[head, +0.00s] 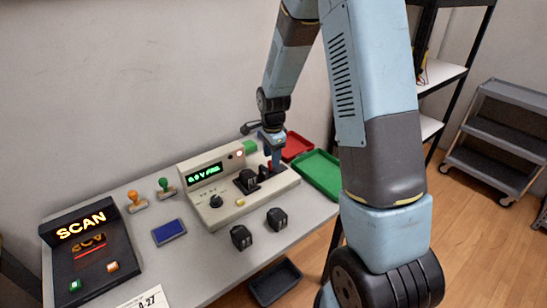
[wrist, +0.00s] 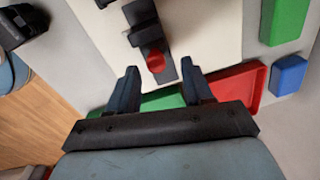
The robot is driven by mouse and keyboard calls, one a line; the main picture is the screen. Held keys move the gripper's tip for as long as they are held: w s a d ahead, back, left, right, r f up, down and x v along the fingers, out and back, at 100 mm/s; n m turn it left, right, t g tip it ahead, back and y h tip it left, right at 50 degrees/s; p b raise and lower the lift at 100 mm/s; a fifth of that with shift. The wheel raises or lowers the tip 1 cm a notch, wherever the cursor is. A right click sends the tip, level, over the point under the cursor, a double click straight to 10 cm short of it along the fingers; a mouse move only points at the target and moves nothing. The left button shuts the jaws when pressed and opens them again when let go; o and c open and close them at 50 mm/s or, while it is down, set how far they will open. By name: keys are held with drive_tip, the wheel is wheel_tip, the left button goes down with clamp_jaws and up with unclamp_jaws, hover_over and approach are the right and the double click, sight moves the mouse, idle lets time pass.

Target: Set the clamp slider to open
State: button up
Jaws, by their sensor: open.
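The clamp slider shows in the wrist view as a red knob (wrist: 155,61) on a dark track, at the end of the track nearer my gripper. The track lies on the top of a beige tester (head: 225,213) with a green-lit display. Dark clamp blocks (wrist: 146,33) stand beyond the knob on the same line. My gripper (wrist: 160,72) is open, its fingers apart on either side of the knob's line, with nothing held. I cannot tell whether they touch the knob. In the head view my gripper (head: 276,160) is over the tester's right end and largely hides the knob.
A SCAN console (head: 90,250) stands at the table's left. Two stamps, a blue pad (head: 169,232) and two black blocks (head: 242,237) lie around the tester. A green tray (head: 318,174) and a red tray (head: 296,143) are at right. A dark bin (head: 275,282) sits in front.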

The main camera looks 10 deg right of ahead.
wheel_tip(320, 180, up, 12)
drive_tip(key=shift+s, duration=0.25)
drive_tip(key=shift+d+r, duration=0.1)
drive_tip(key=shift+r, duration=0.05)
drive_tip(key=s+d+r+n+t, duration=0.3)
drive_tip(key=s+r+n, duration=0.4)
drive_tip(key=s+r, duration=0.6)
drive_tip(key=s+d+r+n+t, duration=0.1)
drive_tip(key=s+r+n, duration=0.1)
drive_tip(key=s+n, duration=0.2)
drive_tip(key=s+r+n+t, duration=0.1)
drive_tip(key=s+n, duration=0.3)
drive_tip(key=s, duration=0.7)
drive_tip(key=shift+s+d+r, duration=0.3)
drive_tip(key=shift+d+r, duration=0.05)
drive_tip(key=shift+r, duration=0.4)
